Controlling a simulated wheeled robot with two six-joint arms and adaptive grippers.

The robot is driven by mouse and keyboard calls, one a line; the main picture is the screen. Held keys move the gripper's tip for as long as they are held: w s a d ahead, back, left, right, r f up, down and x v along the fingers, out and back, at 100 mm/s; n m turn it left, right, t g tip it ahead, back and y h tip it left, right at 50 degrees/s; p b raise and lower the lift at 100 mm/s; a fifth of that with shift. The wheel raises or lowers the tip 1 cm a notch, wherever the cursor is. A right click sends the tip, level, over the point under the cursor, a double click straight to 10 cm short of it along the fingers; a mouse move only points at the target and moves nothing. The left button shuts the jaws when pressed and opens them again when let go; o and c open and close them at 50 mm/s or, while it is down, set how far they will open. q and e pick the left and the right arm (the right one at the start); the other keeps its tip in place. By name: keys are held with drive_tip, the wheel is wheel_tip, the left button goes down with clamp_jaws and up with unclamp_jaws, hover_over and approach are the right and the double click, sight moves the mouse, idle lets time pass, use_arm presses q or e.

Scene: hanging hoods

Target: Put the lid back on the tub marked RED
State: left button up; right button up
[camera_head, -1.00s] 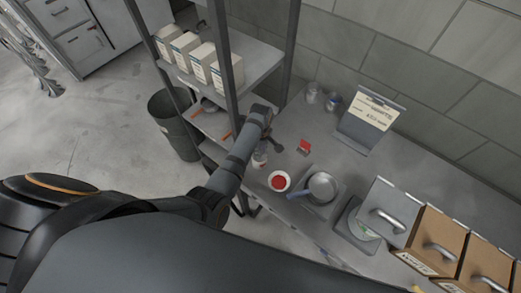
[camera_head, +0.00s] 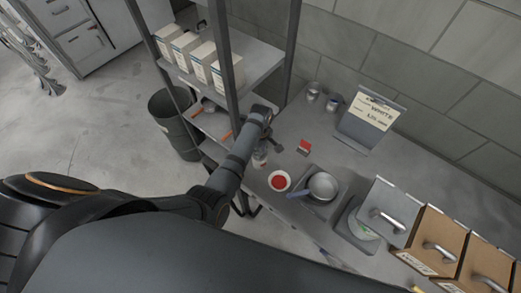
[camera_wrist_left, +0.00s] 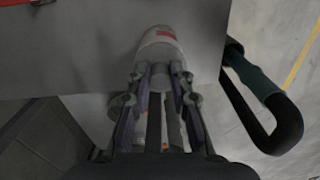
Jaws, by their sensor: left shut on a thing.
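A round white tub with a red top or red contents (camera_head: 279,181) stands on the grey bench, left of a pan. I cannot read a mark on it. My left gripper (camera_wrist_left: 156,78) is shut on a small white container with a red label (camera_wrist_left: 160,42), at its near end. In the head view this container (camera_head: 260,158) shows just below the wrist, left of and behind the red-topped tub. My fingers partly hide it, and I cannot tell whether it touches the bench. No separate lid can be made out. My right gripper is out of view.
A pan (camera_head: 322,187) sits on a grey plate right of the tub. A red card (camera_head: 304,147) stands behind. Two small jars (camera_head: 313,91) and a sign (camera_head: 371,117) are at the back. A shelf post (camera_head: 226,75) rises close to my left arm.

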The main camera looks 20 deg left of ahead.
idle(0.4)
use_arm(q)
drive_tip(key=o, duration=0.9)
drive_tip(key=shift+o, duration=0.2)
drive_tip(key=o, duration=0.5)
drive_tip(key=shift+c, duration=0.2)
drive_tip(key=shift+r, duration=3.5)
clamp_jaws()
